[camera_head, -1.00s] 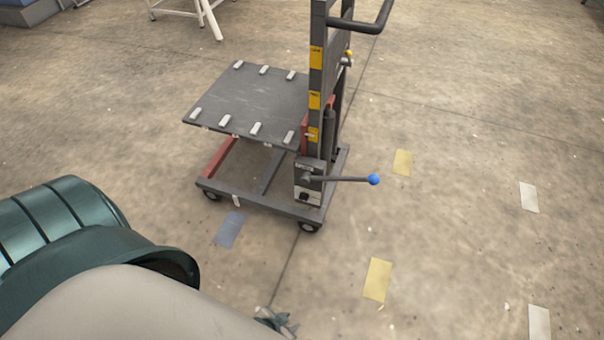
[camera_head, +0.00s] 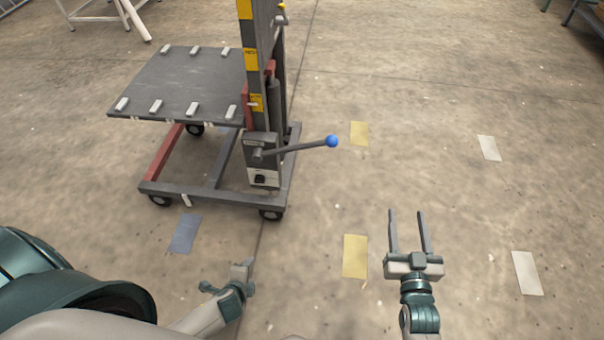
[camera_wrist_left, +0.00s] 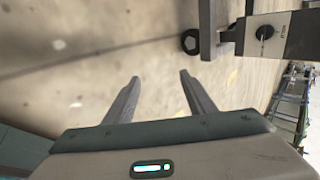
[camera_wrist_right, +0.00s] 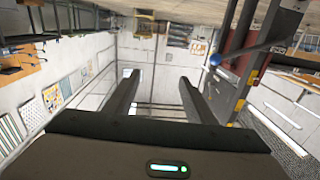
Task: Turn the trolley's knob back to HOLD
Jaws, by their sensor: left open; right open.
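The trolley (camera_head: 215,192) stands left of centre in the head view, with a dark raised platform. Its small black knob (camera_head: 259,179) sits on a pale plate low on the mast, below the lever. In the left wrist view the knob (camera_wrist_left: 265,32) shows at the upper right beside small lettering; its setting is too small to tell. My left gripper (camera_head: 247,266) is in front of the trolley, low in the head view, open and empty, apart from the knob. My right gripper (camera_head: 407,213) is open and empty, right of the trolley over the floor.
A lever with a blue ball (camera_head: 332,141) sticks out right from the mast above the knob. Floor markers, one blue (camera_head: 186,233) and one yellow (camera_head: 355,256), lie flat.

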